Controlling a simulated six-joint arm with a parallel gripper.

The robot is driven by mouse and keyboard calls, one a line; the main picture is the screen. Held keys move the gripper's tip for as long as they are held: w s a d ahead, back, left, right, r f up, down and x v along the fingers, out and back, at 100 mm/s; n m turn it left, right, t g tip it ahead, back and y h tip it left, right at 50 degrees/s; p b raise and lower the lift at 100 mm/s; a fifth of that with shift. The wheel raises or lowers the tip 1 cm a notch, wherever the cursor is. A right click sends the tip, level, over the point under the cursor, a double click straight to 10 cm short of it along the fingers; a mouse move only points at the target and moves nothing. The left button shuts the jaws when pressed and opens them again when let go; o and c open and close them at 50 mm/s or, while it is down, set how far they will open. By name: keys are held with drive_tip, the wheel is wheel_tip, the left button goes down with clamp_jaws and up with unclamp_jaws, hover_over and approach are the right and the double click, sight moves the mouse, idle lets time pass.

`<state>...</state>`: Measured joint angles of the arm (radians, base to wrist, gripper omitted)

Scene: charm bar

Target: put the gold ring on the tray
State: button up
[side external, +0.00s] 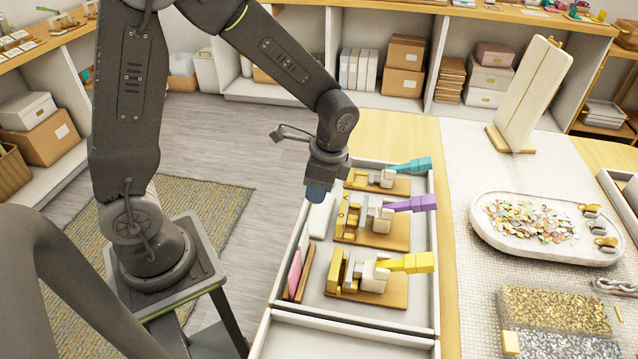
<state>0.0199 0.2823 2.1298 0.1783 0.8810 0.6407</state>
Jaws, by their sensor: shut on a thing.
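My gripper (317,193) points down over the left wall of the divided box. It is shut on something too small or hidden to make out. A dark blue part shows at its lower end; I cannot tell if it is a finger or a held thing. The white oval tray (487,234) lies on the pale mat to the right, well apart from my gripper. Small gold pieces (606,242) with grey parts sit at its right end; I cannot tell if either is a ring. I cannot make out a gold ring for certain.
The box (437,265) holds several wooden clamp tools with teal, purple (410,204) and yellow (407,264) handles, between my gripper and the tray. A cream upright stand (533,95) is behind the tray. A glittery gold-and-silver block (555,310) is in front. Colourful charms (528,219) fill the tray's middle.

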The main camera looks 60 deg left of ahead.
hover_over(315, 224)
drive_tip(key=shift+w+d+f, duration=0.1)
drive_tip(key=shift+w+f, duration=0.05)
drive_tip(key=shift+f, duration=1.05)
drive_tip(key=shift+w+d+f, duration=0.1)
drive_tip(key=shift+w+f, duration=0.05)
drive_tip(key=shift+f, duration=1)
drive_tip(key=shift+f, duration=1.45)
idle(1.2)
drive_tip(key=o, duration=0.9)
drive_tip(key=shift+o, duration=0.2)
wheel_tip(315, 224, up, 14)
drive_tip(key=w+d, duration=0.2)
drive_tip(key=shift+f, duration=0.2)
